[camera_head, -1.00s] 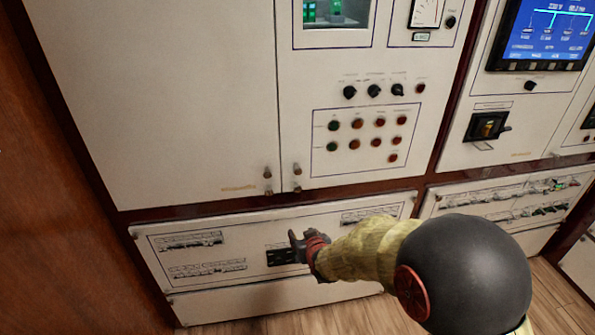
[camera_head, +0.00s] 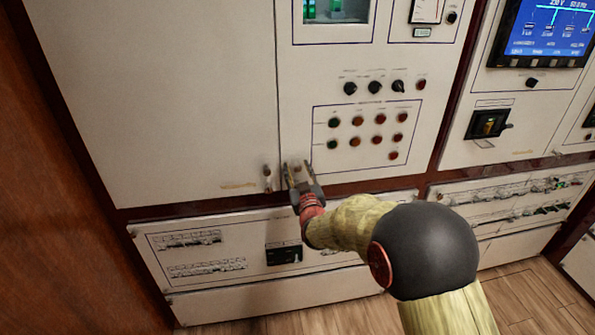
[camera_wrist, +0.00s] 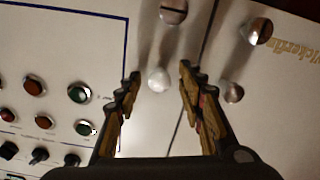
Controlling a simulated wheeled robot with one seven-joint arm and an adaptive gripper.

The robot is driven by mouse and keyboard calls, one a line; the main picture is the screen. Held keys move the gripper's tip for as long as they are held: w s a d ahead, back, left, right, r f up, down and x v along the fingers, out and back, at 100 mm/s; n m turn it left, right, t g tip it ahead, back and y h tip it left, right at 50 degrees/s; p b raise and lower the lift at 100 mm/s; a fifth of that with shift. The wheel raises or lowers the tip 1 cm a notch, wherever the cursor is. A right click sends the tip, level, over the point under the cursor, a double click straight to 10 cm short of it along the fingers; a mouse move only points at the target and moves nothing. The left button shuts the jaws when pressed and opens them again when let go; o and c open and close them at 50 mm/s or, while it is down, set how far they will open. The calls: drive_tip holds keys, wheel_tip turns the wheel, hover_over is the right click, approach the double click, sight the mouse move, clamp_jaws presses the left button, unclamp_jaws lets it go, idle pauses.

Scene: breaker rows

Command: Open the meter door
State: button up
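The meter door (camera_head: 360,178) is the white panel with the meter window, knobs and round buttons, and looks shut. Its left edge is a thin vertical seam beside the neighbouring white door (camera_head: 170,110). My gripper (camera_head: 299,170) is open at the door's lower left corner and hides its small knobs in the head view. In the wrist view my gripper (camera_wrist: 158,85) has one finger on each side of a round pale metal knob (camera_wrist: 158,78). I cannot tell whether the fingers touch it. A second knob (camera_wrist: 173,11) on the same door sits further up in that picture.
The neighbouring door carries its own knobs (camera_head: 267,172), close to my fingers. Round buttons (camera_head: 356,142) and rotary knobs (camera_head: 374,88) stick out to the right. A lower panel (camera_head: 210,243) lies under the door. A screen cabinet (camera_head: 550,35) stands further right.

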drive_tip(key=shift+w+a, duration=0.1)
drive_tip(key=shift+w, duration=0.45)
clamp_jaws()
idle(0.6)
